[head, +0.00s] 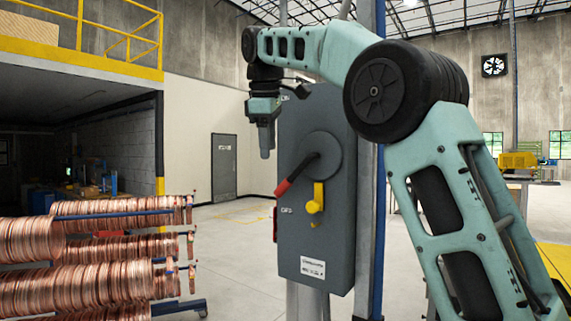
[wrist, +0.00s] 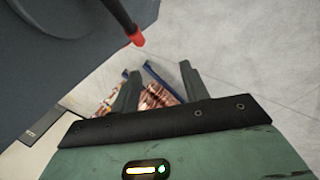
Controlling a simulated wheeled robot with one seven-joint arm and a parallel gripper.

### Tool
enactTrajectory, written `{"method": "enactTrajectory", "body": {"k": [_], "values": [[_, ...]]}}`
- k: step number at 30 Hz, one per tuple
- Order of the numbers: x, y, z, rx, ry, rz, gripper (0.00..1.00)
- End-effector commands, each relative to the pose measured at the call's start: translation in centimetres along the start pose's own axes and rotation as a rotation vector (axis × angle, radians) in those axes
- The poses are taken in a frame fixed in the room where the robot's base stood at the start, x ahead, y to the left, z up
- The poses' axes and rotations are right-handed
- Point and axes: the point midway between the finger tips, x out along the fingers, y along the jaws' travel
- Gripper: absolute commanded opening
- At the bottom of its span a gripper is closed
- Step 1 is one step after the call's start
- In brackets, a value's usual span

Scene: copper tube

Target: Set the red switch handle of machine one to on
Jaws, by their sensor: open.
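The red switch handle (head: 284,187) is a black lever with a red tip on a round grey disc, on the front of a grey switch box (head: 318,240). It slants down and left, its tip near the lower "OFF" label; an "ON" label sits near the box top. A yellow latch (head: 316,200) is just right of the tip. My gripper (head: 265,150) points down at the box's upper left, above the handle and apart from it. In the wrist view the red tip (wrist: 137,39) shows beyond my open, empty fingers (wrist: 160,85).
Racks of copper coils (head: 100,245) stand at the lower left; they also show between my fingers in the wrist view (wrist: 158,98). A blue post (head: 378,230) stands right behind the box. The floor (head: 225,250) left of the box is clear.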

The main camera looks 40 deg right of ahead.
Motion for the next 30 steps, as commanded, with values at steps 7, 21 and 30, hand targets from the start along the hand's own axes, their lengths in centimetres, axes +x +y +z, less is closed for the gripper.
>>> {"method": "enactTrajectory", "body": {"k": [7,21,30], "values": [[-4.2,3.4,2.4,0.002,-0.044,0.049,0.45],[3.7,3.7,2.9,0.001,-0.046,0.047,0.45],[9.5,4.0,3.1,0.002,-0.046,0.048,0.45]]}}
